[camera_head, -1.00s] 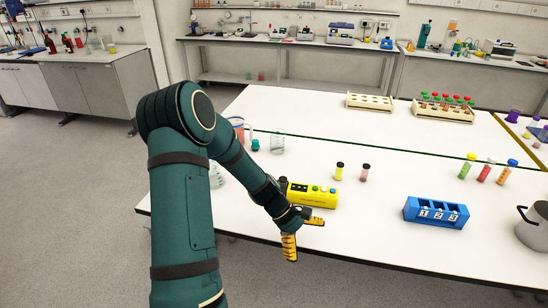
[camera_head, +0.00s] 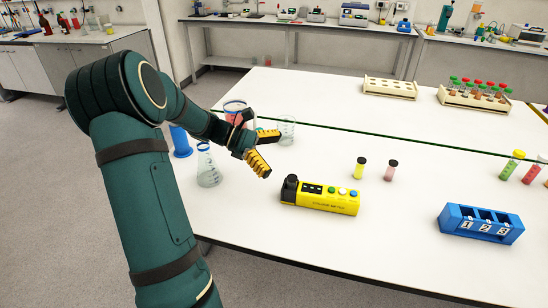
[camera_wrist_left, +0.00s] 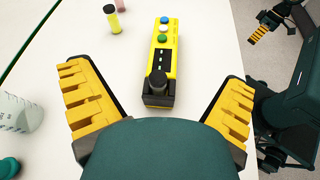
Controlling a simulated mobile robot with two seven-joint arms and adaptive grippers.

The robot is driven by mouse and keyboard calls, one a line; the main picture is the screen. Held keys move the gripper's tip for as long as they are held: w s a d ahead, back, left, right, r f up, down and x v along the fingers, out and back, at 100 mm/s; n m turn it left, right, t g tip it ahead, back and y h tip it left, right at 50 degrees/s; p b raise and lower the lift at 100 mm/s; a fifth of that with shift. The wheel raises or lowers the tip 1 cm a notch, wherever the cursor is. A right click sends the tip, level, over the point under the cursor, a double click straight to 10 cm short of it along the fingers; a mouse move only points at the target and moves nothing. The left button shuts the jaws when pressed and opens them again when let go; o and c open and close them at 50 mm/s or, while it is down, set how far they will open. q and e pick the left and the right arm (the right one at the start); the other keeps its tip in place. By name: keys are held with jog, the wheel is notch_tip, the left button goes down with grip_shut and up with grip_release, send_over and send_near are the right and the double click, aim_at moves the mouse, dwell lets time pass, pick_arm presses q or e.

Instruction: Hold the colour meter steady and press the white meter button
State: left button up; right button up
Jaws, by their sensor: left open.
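The yellow colour meter (camera_head: 320,203) lies on the white table, with a black round part at its left end. The white meter button (camera_head: 330,190) is on its top, beside two coloured buttons. In the left wrist view the meter (camera_wrist_left: 171,68) points away from me, its black end nearest and its white button (camera_wrist_left: 162,38) beyond the display. My left gripper (camera_head: 268,153) is open and empty, behind and left of the meter, apart from it. My right gripper (camera_wrist_left: 262,30) shows only at the top right of the left wrist view, beyond the table edge; its opening is unclear.
Yellow (camera_head: 360,168) and pink (camera_head: 390,171) vials stand behind the meter. A flask (camera_head: 208,168) and a beaker (camera_head: 287,130) stand near my left gripper. A blue numbered rack (camera_head: 480,225) is to the right. The table between meter and rack is clear.

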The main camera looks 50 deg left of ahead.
pick_arm(q)
jog(key=b, duration=0.2)
send_near(296, 188)
jog(key=x, duration=0.3)
jog(key=shift+w+r, duration=0.15)
jog(key=shift+r, duration=0.1)
jog(key=b+x, duration=0.1)
jog(key=x, duration=0.5)
jog(key=shift+f, duration=0.15)
jog(key=shift+w+d+f, duration=0.2)
jog(key=shift+w+d, duration=0.25)
jog(key=shift+d, duration=0.1)
pick_arm(e)
jog(key=shift+w+f, duration=0.2)
jog(key=shift+f, duration=0.75)
jog(key=shift+w+f, duration=0.15)
jog(key=shift+f, duration=0.75)
pick_arm(q)
jog(key=c, duration=1.4)
jog(key=shift+s+f+b, duration=0.1)
jog(key=shift+b, duration=0.2)
pick_arm(e)
jog(key=c, duration=1.6)
jog(key=shift+d, duration=0.1)
